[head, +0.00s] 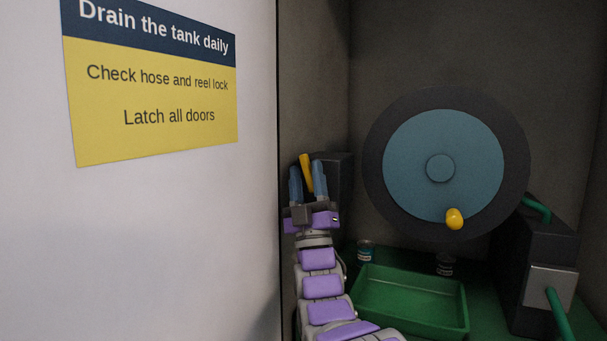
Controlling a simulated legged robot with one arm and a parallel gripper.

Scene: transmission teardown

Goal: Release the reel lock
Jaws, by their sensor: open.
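A large hose reel (420,145) with a dark rim and a blue face stands against the back wall of the compartment. A yellow knob (454,219) sits low on its face. A yellow lever (306,173), which looks like the reel lock, stands nearly upright, leaning a little left, by a dark block (337,178) left of the reel. My gripper (308,180) is open, with one blue finger on each side of the lever. I cannot tell whether the fingers touch it. The lever's lower end is hidden by my gripper.
A green tray (412,305) lies on the compartment floor, with small cans (365,250) behind it. A dark box with a grey plate (550,288) and green hose stands at right. A white panel (170,250) with a yellow sign (155,105) fills the left.

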